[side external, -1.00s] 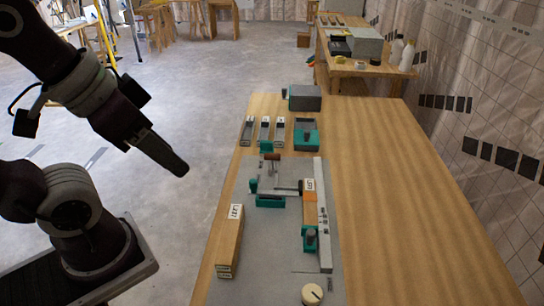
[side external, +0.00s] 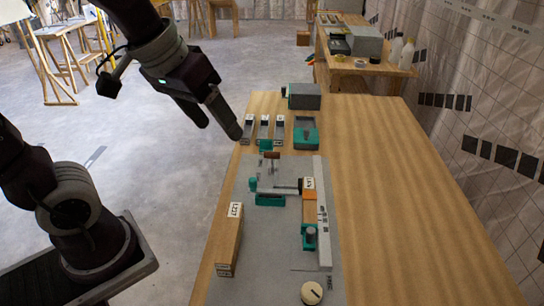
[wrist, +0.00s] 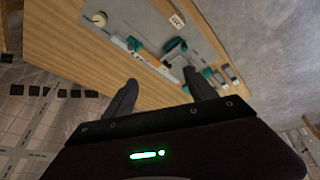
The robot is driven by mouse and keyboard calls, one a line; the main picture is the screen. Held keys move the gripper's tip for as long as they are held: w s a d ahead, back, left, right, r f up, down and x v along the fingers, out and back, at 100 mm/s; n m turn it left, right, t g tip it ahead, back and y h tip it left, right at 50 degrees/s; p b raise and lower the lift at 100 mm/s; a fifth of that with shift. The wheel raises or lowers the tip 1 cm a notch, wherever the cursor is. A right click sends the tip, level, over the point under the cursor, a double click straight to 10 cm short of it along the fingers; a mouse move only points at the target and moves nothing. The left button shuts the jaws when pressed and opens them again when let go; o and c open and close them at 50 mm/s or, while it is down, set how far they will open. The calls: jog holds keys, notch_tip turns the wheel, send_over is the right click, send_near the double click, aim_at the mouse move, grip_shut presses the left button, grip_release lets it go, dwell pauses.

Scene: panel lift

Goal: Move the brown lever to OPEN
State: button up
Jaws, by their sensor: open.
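The brown lever (side external: 271,155) is a short brown handle on a thin metal arm. It stands at the far end of the teal-based clamp (side external: 270,200) on the grey plate. No OPEN mark is readable. My gripper (side external: 219,131) is open and empty, in the air left of the lever and near the table's left edge. In the wrist view my gripper (wrist: 160,80) shows two spread fingers with nothing between them. The clamp (wrist: 172,45) lies beyond them there, and the lever is too small to make out surely.
A wooden block labelled L227 (side external: 230,240) stands at the plate's left. An orange-topped piece (side external: 309,205) sits beside a grey rail (side external: 323,220). A cream knob (side external: 312,292) is at the front. The table's right side is clear.

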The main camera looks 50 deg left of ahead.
jog(key=w+a+f+n+g, duration=0.1)
jog(key=w+a+f+n, duration=0.15)
jog(key=w, duration=0.35)
jog(key=w+a+f+n, duration=0.1)
jog(key=w+a+f, duration=0.1)
jog(key=w+f, duration=0.35)
jog(key=n+y, duration=0.3)
send_over(272, 154)
jog(key=s+d, duration=0.2)
notch_tip(272, 154, down, 11)
jog(key=shift+g, duration=0.5)
jog(key=x, duration=1.1)
jog(key=shift+w+a+r, duration=0.1)
jog(key=shift+a, duration=0.15)
grip_shut()
